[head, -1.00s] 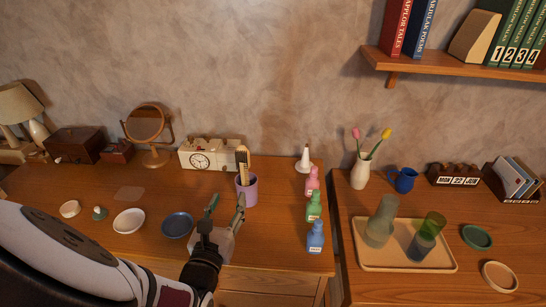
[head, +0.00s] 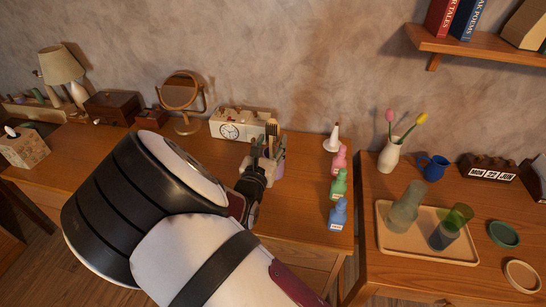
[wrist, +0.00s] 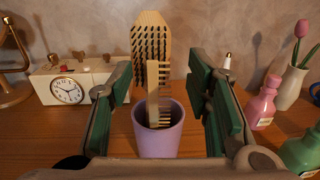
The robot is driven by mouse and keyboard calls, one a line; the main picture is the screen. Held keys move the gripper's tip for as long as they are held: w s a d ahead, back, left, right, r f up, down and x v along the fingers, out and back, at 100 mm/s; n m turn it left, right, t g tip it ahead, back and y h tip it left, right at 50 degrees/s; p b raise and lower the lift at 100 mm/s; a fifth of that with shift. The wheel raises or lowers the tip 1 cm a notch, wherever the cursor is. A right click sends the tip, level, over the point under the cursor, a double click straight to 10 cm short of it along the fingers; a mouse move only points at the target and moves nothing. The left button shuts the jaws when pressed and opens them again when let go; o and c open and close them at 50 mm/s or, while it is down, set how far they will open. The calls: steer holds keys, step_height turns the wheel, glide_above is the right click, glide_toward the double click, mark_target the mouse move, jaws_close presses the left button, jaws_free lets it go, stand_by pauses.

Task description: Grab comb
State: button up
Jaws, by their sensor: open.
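The comb (wrist: 153,92) is light wood with its teeth pointing right. It stands upright in a purple cup (wrist: 158,142), in front of a wooden hairbrush (wrist: 150,33) with dark bristles. My gripper (wrist: 158,88) is open, with one green-padded finger on each side of the comb and brush in the wrist view. No contact with the comb shows. In the head view my gripper (head: 267,150) is at the cup (head: 279,169) and partly hides it.
A white clock (head: 231,128) stands behind left of the cup. Pink (head: 339,159), green (head: 339,184) and blue (head: 338,213) bottles stand to the right. A round mirror (head: 181,92) is further left. My arm hides much of the desk's left front.

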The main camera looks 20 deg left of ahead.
steer(key=shift+w, duration=0.1)
steer(key=shift+c, duration=0.2)
steer(key=c, duration=0.8)
steer(key=shift+c, duration=0.2)
